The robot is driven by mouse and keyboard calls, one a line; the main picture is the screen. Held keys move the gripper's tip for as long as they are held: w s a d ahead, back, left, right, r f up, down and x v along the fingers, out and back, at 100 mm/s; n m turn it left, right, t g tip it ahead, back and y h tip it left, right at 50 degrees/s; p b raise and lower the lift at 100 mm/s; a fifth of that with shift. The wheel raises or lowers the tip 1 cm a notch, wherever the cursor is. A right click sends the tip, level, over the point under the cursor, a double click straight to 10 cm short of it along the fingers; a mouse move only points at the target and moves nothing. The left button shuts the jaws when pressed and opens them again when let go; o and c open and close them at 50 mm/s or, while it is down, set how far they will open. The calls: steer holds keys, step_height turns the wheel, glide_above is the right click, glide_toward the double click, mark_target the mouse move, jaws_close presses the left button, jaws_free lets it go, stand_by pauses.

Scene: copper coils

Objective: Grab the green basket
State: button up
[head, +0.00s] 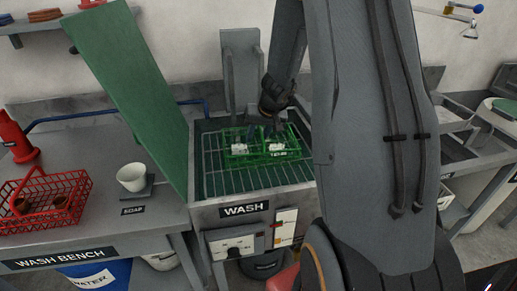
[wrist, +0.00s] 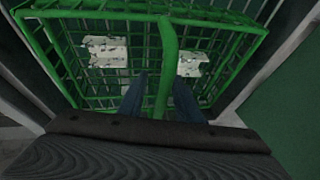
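The green basket (head: 262,155) stands on the grate of the wash basin in the head view. It holds small whitish pieces with labels or marks. In the wrist view the basket (wrist: 112,13) fills the upper half, and its handle (wrist: 167,55) runs down the middle towards my gripper. My gripper (wrist: 163,98) has its two blue fingers apart, one on each side of the handle. A gap shows between the left finger and the handle; the right finger is very close to it, and I cannot tell whether they touch. In the head view my gripper (head: 263,130) is low over the basket.
The wash basin (head: 200,217) has a raised green lid (head: 125,80) on its left. A red basket (head: 75,186) with brown pots stands on the wash bench at left. My arm hides the area right of the basin.

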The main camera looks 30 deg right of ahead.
steer(key=shift+c, duration=0.3)
jaws_close()
stand_by(1.1)
